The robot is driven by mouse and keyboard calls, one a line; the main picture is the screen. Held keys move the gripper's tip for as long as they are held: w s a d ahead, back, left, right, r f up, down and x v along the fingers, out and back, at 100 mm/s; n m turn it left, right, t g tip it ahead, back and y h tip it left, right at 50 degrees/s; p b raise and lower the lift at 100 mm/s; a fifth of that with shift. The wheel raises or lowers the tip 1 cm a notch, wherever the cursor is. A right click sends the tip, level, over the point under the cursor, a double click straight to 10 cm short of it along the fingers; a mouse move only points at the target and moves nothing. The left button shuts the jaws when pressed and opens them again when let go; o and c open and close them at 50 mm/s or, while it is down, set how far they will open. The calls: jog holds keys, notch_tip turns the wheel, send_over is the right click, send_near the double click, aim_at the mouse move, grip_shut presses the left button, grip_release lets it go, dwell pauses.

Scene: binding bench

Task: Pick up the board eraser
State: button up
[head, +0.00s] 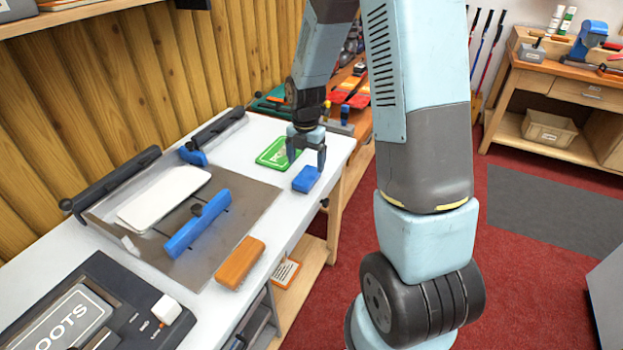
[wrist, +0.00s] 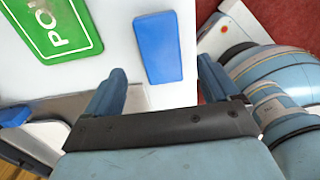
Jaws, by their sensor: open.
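A blue block (head: 306,180), which looks like the board eraser, lies flat on the white bench top near its right edge. My gripper (head: 307,161) is open and empty, just above and behind the block in the head view. In the wrist view the blue block (wrist: 158,48) shows below the gap between my two fingers (wrist: 161,73), slightly beyond the tips. The fingers do not appear to touch it.
A green sign (head: 277,152) lies close beside the block. A grey plate (head: 240,205) with blue bars and a white pad, an orange-topped brush (head: 240,262) and a dark machine (head: 95,305) take up the nearer bench. Red carpet lies beyond the bench's right edge.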

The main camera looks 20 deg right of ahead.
aim_at(307, 175)
jog(key=shift+f, duration=2.95)
jog(key=shift+d, duration=0.1)
jog(key=c, duration=1.1)
jog(key=shift+o, duration=0.2)
jog(key=shift+r, duration=0.1)
